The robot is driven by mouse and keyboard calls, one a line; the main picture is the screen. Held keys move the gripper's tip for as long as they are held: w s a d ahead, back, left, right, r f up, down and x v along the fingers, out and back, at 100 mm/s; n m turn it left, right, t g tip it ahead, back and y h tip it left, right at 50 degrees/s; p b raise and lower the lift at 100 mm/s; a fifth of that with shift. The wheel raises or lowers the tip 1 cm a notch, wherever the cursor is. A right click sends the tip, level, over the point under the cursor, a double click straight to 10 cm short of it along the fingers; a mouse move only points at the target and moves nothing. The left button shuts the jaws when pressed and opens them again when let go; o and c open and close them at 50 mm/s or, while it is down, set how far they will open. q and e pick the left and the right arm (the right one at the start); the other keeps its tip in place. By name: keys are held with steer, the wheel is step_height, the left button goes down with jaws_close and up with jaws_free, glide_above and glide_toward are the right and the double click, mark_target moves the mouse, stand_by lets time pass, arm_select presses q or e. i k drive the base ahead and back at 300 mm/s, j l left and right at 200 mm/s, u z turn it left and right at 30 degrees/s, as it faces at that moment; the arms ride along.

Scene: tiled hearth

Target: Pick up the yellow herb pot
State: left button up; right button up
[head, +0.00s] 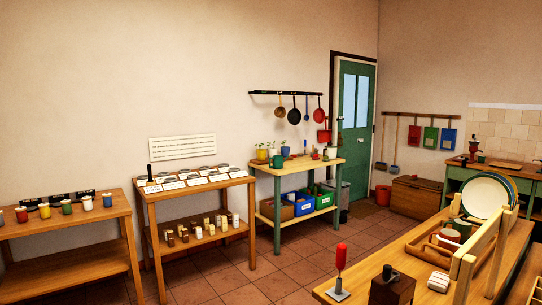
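The yellow herb pot (262,155) is small, with green leaves on top. It stands upright at the left end of the top of a green-legged wooden table (300,165) against the back wall, across the room. Neither of my grippers is in view, and nothing is seen touching the pot.
A wooden stand with cards (195,182) is left of the green-legged table. Further left, a shelf (60,226) carries coloured cups. A near bench (425,285) with a plate rack fills the lower right. Tiled floor (265,288) is open between.

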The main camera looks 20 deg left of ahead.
mark_target(261, 154)
steer(key=i+j+u, duration=0.65)
steer(key=i+u, duration=0.35)
steer(key=i+j+u, duration=0.35)
steer(key=i, duration=0.15)
steer(key=i+u, duration=0.3)
steer(key=i, duration=0.2)
steer(key=i+l+z, duration=0.1)
steer(key=i+z, duration=0.75)
steer(key=i+j+z, duration=0.25)
steer(key=i+z, duration=0.15)
steer(key=i+l+z, duration=0.15)
steer(key=i+z, duration=0.2)
steer(key=i, duration=0.5)
steer(key=i+z, duration=0.35)
steer(key=i, duration=0.5)
steer(key=j, duration=0.1)
